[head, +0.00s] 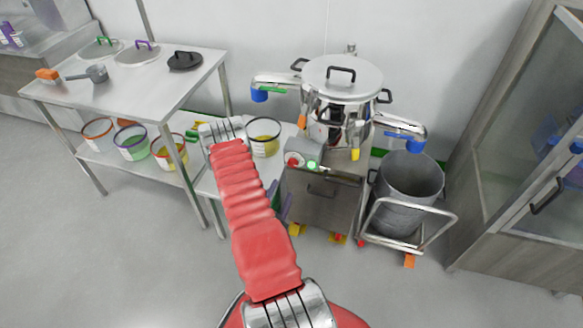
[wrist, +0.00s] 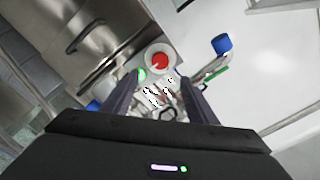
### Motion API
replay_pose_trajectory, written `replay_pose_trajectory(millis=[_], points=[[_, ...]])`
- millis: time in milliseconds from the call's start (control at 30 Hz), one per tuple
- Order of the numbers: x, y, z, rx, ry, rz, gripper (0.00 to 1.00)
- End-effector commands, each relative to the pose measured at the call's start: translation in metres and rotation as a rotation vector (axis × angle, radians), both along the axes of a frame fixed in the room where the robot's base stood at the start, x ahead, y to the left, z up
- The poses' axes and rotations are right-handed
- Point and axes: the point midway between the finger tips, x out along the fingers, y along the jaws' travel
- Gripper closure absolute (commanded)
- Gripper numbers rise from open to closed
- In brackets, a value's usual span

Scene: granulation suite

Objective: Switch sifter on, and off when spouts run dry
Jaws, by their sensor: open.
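The sifter (head: 342,80) is a lidded steel drum on a steel cabinet. Its control box (head: 304,151) on the cabinet's front edge has a red button (head: 293,162) and a bright green button or lamp (head: 311,165). A left spout (head: 285,80) and a right spout (head: 400,126) have blue ends; I see no powder falling from either. My gripper (wrist: 160,79) is open and empty in the wrist view, its dark fingers framing the red button (wrist: 159,62) and green one (wrist: 141,75). In the head view its fingers are not clearly visible.
A grey drum (head: 408,185) on a trolley stands below the right spout. A pail with yellow contents (head: 264,140) stands left of the cabinet. A steel table (head: 135,80) with lids and a scoop is at left. A glass-fronted cabinet (head: 520,150) is at right. The front floor is clear.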

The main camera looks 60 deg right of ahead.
Motion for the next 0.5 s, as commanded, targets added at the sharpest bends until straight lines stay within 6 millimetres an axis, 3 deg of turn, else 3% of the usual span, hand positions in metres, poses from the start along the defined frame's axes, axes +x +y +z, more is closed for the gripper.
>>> replay_pose_trajectory(millis=[500], points=[[0.01,-0.07,0.001,-0.002,-0.002,-0.002,0.47]])
